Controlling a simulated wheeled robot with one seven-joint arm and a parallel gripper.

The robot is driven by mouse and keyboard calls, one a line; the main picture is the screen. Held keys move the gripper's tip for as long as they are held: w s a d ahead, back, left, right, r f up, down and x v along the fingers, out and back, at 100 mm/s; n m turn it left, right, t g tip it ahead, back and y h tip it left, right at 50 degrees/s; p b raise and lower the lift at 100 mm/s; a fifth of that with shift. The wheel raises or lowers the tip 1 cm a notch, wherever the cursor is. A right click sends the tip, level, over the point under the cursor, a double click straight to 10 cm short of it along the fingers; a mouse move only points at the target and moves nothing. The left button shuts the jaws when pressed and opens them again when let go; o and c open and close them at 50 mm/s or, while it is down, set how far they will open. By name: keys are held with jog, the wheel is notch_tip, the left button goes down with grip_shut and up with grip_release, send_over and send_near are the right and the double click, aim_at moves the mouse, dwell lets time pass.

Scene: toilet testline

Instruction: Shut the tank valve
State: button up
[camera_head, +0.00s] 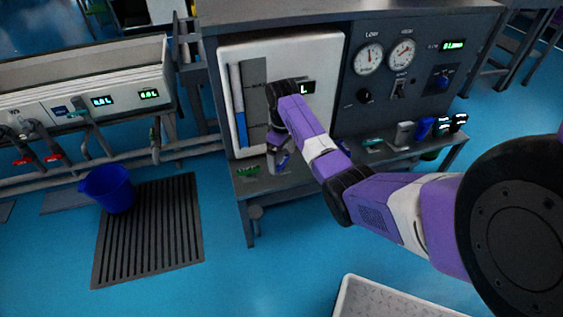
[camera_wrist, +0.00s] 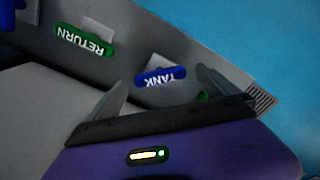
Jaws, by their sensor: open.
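The blue valve handle marked TANK (camera_wrist: 160,76) shows in the wrist view, its lettering upside down, on the grey ledge of the test bench. My gripper (camera_wrist: 161,78) is open, with one finger to each side of the handle in that picture. I cannot tell whether the fingers touch it. In the head view my gripper (camera_head: 279,160) reaches down in front of the white panel, near the ledge, and mostly hides the TANK handle.
A green handle marked RETURN (camera_wrist: 83,40) lies left of TANK in the wrist view; another green piece (camera_wrist: 201,97) is partly behind my right finger. The bench has a white panel (camera_head: 325,70) and gauges (camera_head: 368,59). A blue bucket (camera_head: 107,188) stands left on the floor.

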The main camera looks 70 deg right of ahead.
jog(key=shift+f, duration=0.7)
jog(key=c, duration=1.4)
jog(key=shift+o, duration=0.2)
jog(key=shift+r, duration=0.1)
